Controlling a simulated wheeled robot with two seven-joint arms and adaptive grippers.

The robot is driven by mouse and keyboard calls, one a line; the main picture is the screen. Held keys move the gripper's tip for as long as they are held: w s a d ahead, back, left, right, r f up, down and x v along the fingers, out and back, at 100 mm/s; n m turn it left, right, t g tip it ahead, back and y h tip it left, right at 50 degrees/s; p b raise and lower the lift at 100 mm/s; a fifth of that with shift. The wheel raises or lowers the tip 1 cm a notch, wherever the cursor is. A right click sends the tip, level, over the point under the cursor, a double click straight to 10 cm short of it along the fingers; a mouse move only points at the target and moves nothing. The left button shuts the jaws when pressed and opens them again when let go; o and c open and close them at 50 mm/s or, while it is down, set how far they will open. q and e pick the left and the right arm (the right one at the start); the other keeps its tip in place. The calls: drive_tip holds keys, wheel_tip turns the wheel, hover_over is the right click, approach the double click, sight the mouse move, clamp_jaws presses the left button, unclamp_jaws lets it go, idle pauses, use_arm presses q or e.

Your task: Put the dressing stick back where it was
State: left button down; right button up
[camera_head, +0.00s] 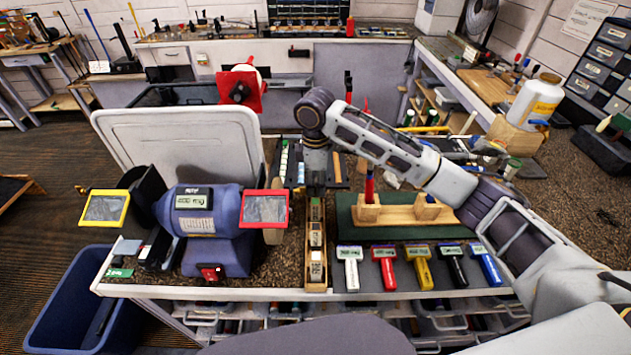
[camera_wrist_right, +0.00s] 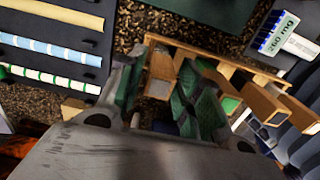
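A narrow wooden rack (camera_head: 308,277) with several labelled block-like sticks stands on the bench, right of the blue grinder. My right gripper (camera_head: 316,188) points down over its far end. In the right wrist view the rack (camera_wrist_right: 190,45) runs under my right gripper (camera_wrist_right: 160,95), whose green-padded fingers look apart. A tan stick with a pale end (camera_wrist_right: 160,78) shows between the fingers, with dark gaps beside it. Other sticks (camera_wrist_right: 264,104) lie in the rack to the right. Labels are too small to read, so I cannot tell which is the dressing stick. My left gripper is out of view.
The blue grinder (camera_head: 205,228) with yellow and red shields stands left of the rack. A green board with wooden blocks (camera_head: 400,212) and several coloured-handled tools (camera_head: 418,262) lie to the right. A grey panel (camera_head: 185,140) stands behind the grinder. A blue bin (camera_head: 62,305) is on the floor.

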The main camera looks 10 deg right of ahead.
drive_tip(key=shift+o, duration=0.2)
drive_tip(key=shift+r, duration=0.15)
drive_tip(key=shift+r, duration=0.6)
wheel_tip(320, 180, up, 8)
drive_tip(key=shift+f, duration=0.15)
drive_tip(key=shift+r, duration=1.5)
